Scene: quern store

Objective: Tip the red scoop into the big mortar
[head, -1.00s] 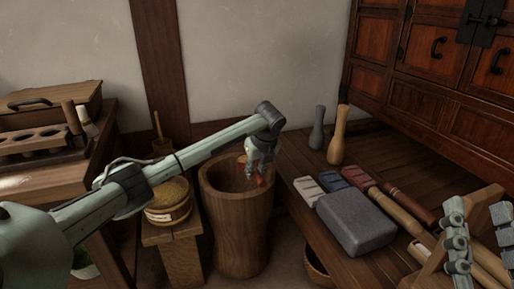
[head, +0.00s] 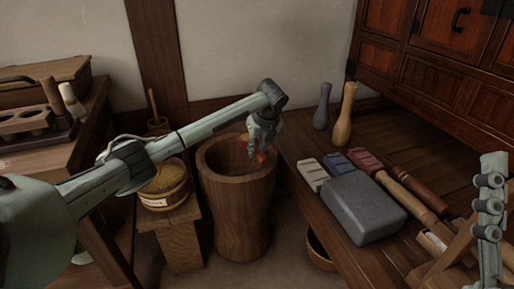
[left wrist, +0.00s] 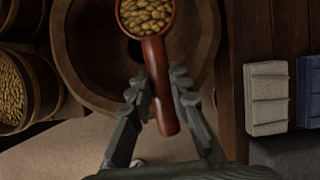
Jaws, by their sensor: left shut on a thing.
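The big wooden mortar (head: 238,215) stands on the floor in the middle of the head view, its round mouth open upward. My left gripper (head: 258,150) is above the right side of the mortar's mouth, shut on the handle of the red scoop (head: 261,158). In the left wrist view the scoop's handle (left wrist: 158,80) lies between the fingers (left wrist: 155,95), and its bowl is filled with yellow-brown grains (left wrist: 146,14). The bowl looks roughly level over the mortar (left wrist: 85,70). Part of my right gripper (head: 490,205) shows at the right edge of the head view.
A grain tub (head: 165,190) sits on a small stool (head: 181,245) left of the mortar. A basket (head: 319,253) lies below the bench.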

